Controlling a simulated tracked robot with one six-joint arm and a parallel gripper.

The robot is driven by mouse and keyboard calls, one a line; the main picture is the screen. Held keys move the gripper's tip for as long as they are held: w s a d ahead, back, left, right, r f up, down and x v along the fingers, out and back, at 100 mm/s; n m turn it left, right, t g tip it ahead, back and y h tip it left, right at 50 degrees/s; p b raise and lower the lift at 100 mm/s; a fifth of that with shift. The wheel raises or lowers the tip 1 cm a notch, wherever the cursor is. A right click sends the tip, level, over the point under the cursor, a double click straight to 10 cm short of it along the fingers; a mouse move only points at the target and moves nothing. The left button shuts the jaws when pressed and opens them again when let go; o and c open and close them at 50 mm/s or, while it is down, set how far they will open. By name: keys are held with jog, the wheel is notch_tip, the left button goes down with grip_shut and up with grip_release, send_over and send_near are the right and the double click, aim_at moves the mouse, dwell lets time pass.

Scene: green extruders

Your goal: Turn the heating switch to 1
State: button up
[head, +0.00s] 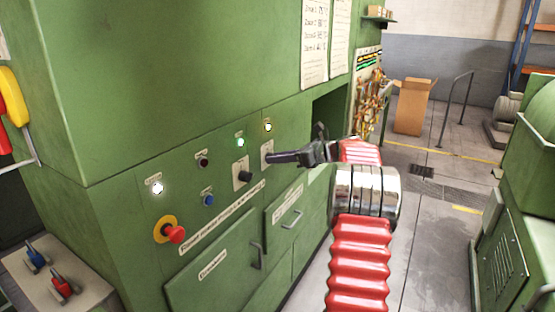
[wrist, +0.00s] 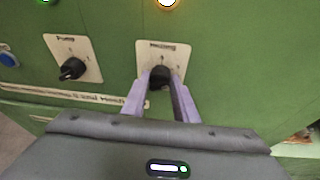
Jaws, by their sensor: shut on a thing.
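The heating switch is a black rotary knob (wrist: 160,76) on a pale plate (wrist: 148,52) labelled "Heating", in the wrist view. The plate also shows in the head view (head: 266,150). My gripper (wrist: 160,86) has its two fingers on either side of the knob, shut on it. In the head view my gripper (head: 272,159) reaches the panel from the right and hides the knob. Where the knob points is hard to tell. The pump switch (wrist: 72,69) is a similar black knob to its left, on its own plate.
A lit yellow-white lamp (head: 268,127) sits above the heating switch and a green lamp (head: 240,142) above the pump switch. A red emergency button (head: 174,233) and a blue button (head: 208,200) are further left. Drawer handles (head: 257,256) stick out below.

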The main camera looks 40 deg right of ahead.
jog(key=shift+f, duration=0.1)
jog(key=o, duration=1)
jog(key=v, duration=1.3)
jog(key=shift+s+d, duration=0.2)
jog(key=shift+s, duration=0.15)
